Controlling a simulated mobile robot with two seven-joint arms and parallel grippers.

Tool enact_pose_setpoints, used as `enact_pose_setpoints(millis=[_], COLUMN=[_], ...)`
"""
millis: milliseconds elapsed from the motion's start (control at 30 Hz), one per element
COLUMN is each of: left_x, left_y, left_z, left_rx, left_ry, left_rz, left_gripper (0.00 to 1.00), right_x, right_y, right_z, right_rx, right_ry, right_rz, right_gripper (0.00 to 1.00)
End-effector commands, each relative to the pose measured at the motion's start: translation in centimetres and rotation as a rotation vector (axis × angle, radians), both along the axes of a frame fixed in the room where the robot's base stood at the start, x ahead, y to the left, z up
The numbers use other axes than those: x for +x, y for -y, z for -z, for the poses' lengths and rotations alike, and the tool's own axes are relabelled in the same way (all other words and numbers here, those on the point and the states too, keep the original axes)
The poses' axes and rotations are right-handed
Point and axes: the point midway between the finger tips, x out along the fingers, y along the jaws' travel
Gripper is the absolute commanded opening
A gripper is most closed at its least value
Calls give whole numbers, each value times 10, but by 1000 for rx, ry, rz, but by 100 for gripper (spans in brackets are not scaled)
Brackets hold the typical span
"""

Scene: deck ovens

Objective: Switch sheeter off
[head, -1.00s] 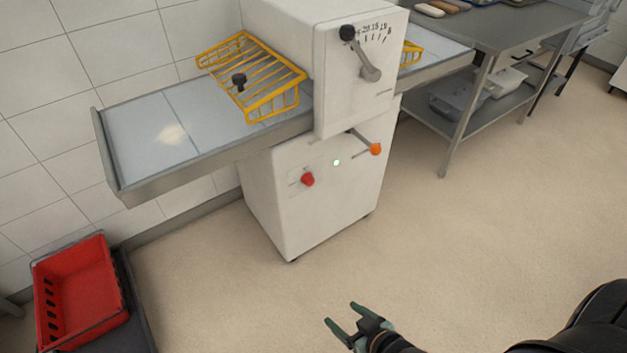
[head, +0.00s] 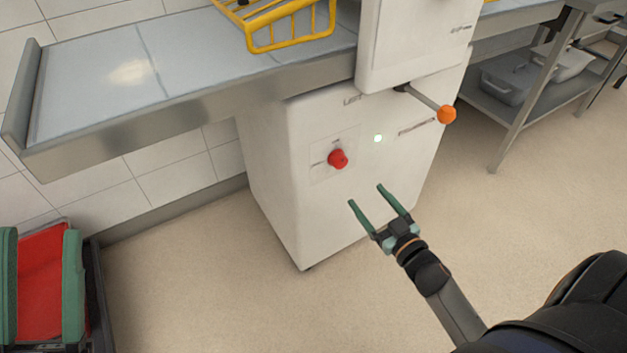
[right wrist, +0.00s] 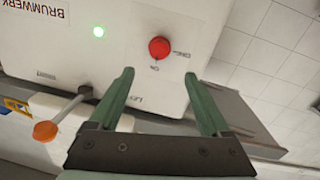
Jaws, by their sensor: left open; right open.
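The sheeter is a white machine (head: 280,190) with a steel-edged belt table (head: 90,70). A red rotary knob (head: 338,159) sits on its front panel; it also shows in the right wrist view (right wrist: 159,48), beside small lettering. A small green light (head: 378,139) glows right of the knob. My right gripper (head: 366,195) is open and empty, in front of the panel, below and right of the knob in the head view. In the right wrist view the knob appears just beyond its spread fingertips, apart from them. My left gripper (head: 42,285) is open at the left edge.
An orange-balled lever (head: 446,114) sticks out from the machine's front. A yellow wire guard (head: 290,30) stands over the belt. A red crate (head: 40,310) lies low at left, behind my left gripper. A steel table (head: 515,110) stands at right. The floor in front is clear.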

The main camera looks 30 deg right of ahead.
Motion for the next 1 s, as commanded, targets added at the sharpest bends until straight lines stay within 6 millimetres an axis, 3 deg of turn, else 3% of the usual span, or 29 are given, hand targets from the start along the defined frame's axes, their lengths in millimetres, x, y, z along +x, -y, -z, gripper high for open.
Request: enact_pose_setpoints(millis=[267, 700, 1000], left_x=[-6, -5, -5], left_y=[1, 3, 3], left_z=[3, 25, 29], left_rx=[-4, -24, -31], left_ry=[32, 12, 5], left_rz=[14, 36, 42], left_gripper=[50, 50, 50], right_x=[23, 105, 126], right_y=[2, 2, 1], right_z=[2, 2, 2], right_rx=[-6, -6, -3], right_ry=[16, 15, 12], right_rz=[-7, -5, -5], right_gripper=[81, 81, 81])
